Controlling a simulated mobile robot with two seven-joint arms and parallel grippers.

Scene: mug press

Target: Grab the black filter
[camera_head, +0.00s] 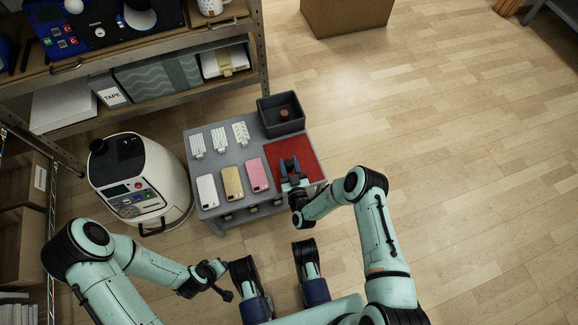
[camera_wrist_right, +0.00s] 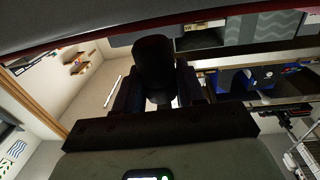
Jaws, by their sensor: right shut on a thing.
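In the right wrist view, a dark rounded object, seemingly the black filter (camera_wrist_right: 154,62), stands between the two fingers of my right gripper (camera_wrist_right: 156,90). The gripper is shut on it. In the head view my right gripper (camera_head: 290,168) is over the red mat (camera_head: 307,153) on the right side of the grey table. The filter is small and dark there and hard to separate from the fingers. My left gripper (camera_head: 221,279) is low and in front of the table, away from everything on it. Its fingers are too unclear to judge.
The grey table (camera_head: 213,175) carries white, gold and pink phones (camera_head: 258,175) and several white patterned pieces (camera_head: 219,138). A dark bin (camera_head: 267,118) holding a small brown item stands at its back right. A white round machine (camera_head: 165,180) stands left. Shelves (camera_head: 160,45) stand behind; floor at right is clear.

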